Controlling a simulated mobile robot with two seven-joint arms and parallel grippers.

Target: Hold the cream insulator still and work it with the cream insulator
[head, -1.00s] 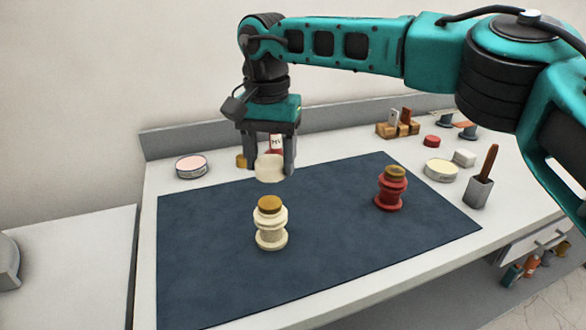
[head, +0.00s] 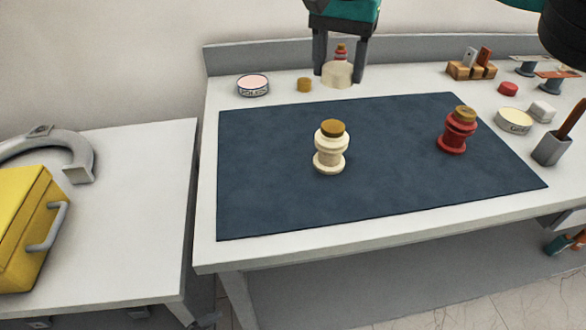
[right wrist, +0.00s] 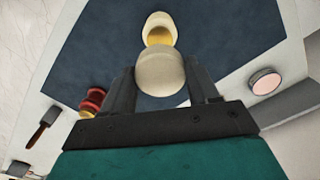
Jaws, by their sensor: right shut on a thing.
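A cream insulator (head: 331,158) with a brass-coloured top stands upright on the dark blue mat (head: 270,190). My right gripper (head: 338,72) is shut on a second, short rounded cream insulator piece (head: 337,75). It holds this piece up, above and behind the standing insulator in the head view, with the two apart. In the right wrist view the held cream piece (right wrist: 160,75) sits between the fingers. The standing insulator (right wrist: 160,22) shows just beyond it, its brass top partly covered by the held piece. My left gripper is not in view.
A red insulator (head: 457,132) stands on the mat's right side. A round tin (head: 253,86) and a brass piece (head: 305,84) lie behind the mat. A cream tin (head: 514,120) and grey holder (head: 551,149) are at right. A yellow case (head: 22,225) stands on the left table.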

